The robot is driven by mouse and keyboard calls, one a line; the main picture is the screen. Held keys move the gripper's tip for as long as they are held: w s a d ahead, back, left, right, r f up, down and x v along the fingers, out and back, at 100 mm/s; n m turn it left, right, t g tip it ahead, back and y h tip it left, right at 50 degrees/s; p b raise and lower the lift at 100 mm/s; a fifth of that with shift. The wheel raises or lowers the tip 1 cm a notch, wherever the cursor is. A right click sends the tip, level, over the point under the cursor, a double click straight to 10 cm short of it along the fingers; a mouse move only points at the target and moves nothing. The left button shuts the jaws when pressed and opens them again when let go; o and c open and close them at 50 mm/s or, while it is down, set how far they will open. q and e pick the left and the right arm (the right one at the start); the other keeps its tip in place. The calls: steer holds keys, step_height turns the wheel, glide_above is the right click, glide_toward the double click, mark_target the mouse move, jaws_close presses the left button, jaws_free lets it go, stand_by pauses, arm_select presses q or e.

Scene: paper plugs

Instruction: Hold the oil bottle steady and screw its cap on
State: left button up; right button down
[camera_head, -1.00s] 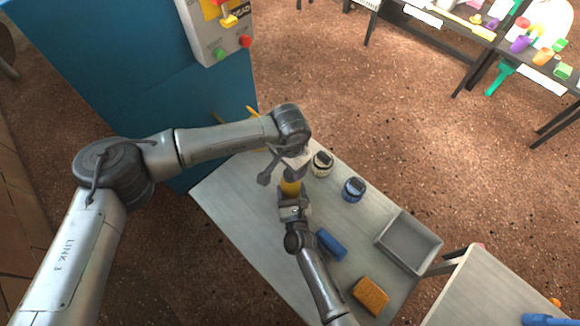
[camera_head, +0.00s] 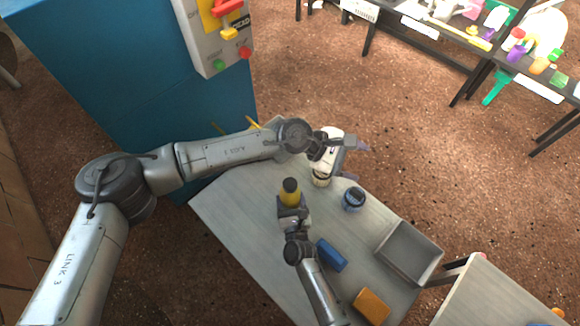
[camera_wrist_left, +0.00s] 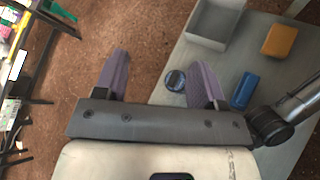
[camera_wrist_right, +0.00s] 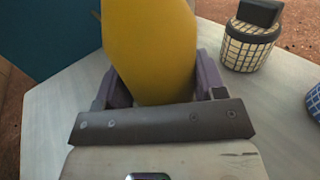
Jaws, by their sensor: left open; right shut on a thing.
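Whether the cap is fully tight cannot be told. My right gripper (camera_head: 292,205) is shut around the bottle's body. The right wrist view shows the yellow body (camera_wrist_right: 150,50) between its two purple fingers; the bottle's top is out of that view. My left gripper (camera_head: 355,147) is open and empty, to the right of the bottle and apart from it. Its spread fingers (camera_wrist_left: 160,80) show in the left wrist view with nothing between them.
A checked jar (camera_head: 321,180) with a dark lid (camera_wrist_right: 260,12) is partly hidden under my left gripper. A blue jar (camera_head: 353,199), a blue block (camera_head: 331,255), an orange sponge-like block (camera_head: 371,305) and a grey tray (camera_head: 409,251) lie to the right. The table's left part is clear.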

arm_select(q)
steer(key=w+r+n+t+h, duration=0.2)
steer(key=w+r+n+t, duration=0.15)
steer(key=n, duration=0.75)
steer(key=w+r+n+t+h, duration=0.1)
steer(key=w+r+n+t, duration=0.3)
steer(key=n, duration=0.7)
steer(key=w+a+f+n+t+y, duration=0.35)
steer(key=w+n+t+y, duration=0.25)
steer(key=n, duration=1.2)
steer(key=s+a+f+n+g+y, duration=0.3)
steer(key=n, duration=0.5)
steer(key=s+a+f+n+g+y, duration=0.3)
steer(key=s+a+f+n+g, duration=0.1)
steer(key=n, duration=0.5)
steer(key=s+a+f+n+g+y, duration=0.3)
steer(key=s+n+g, duration=0.1)
steer(key=n, duration=0.4)
steer(key=shift+a+f+n, duration=0.3)
steer(key=shift+a+f, duration=0.05)
steer(key=shift+s+a+n+g+y, duration=0.15)
steer(key=shift+s+n+g+y, duration=0.15)
steer(key=shift+s+n+g, duration=0.2)
